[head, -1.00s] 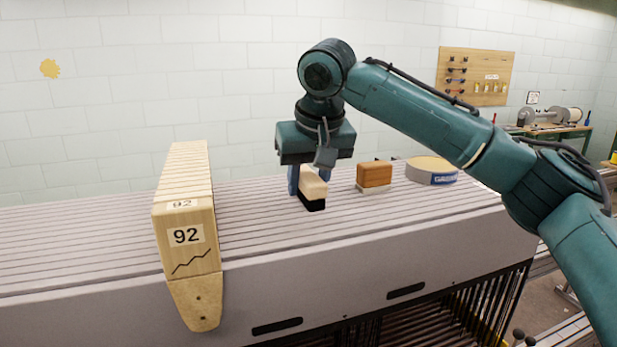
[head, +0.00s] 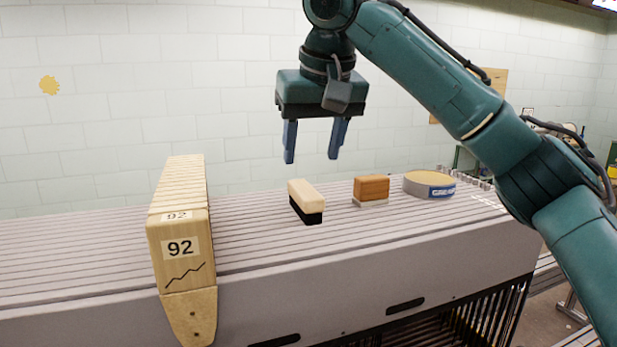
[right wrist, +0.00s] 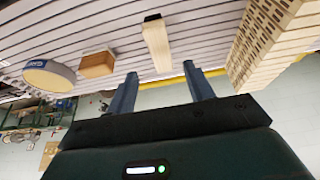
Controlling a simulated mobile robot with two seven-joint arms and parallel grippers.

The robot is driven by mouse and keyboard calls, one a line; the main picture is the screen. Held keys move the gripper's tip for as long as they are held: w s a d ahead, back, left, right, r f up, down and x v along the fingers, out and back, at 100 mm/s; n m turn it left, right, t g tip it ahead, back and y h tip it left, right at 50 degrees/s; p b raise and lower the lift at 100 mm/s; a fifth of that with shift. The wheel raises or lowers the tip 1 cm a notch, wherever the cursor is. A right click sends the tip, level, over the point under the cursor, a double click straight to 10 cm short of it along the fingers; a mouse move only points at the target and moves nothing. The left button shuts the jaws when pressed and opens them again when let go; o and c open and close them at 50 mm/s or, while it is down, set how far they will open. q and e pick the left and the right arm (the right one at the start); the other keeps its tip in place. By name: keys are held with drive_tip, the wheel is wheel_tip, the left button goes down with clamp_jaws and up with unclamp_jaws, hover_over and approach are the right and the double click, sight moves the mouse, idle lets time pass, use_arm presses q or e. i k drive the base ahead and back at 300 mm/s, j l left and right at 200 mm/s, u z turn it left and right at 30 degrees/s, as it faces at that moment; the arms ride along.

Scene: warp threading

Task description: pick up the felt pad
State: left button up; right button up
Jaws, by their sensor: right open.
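Two block-shaped things stand on the slatted grey top, and I cannot tell for sure which is the felt pad. One is a brown wooden block with a pale grey layer beneath (head: 371,188); it also shows in the right wrist view (right wrist: 97,65). The other is a light wooden block with a black underside (head: 307,196), left of the brown one, also in the right wrist view (right wrist: 157,40). My right gripper (head: 312,158) is open and empty above the light block, clear of it, fingers pointing down. My left gripper is not in view.
A round tin with a blue label (head: 430,185) stands right of the brown block. A long row of light wooden pieces marked 92 (head: 181,247) stands at the left, overhanging the front edge. The slatted top (head: 250,215) is free between that row and the light block.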

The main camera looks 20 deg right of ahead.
sight(372, 190)
drive_tip(key=k, duration=1)
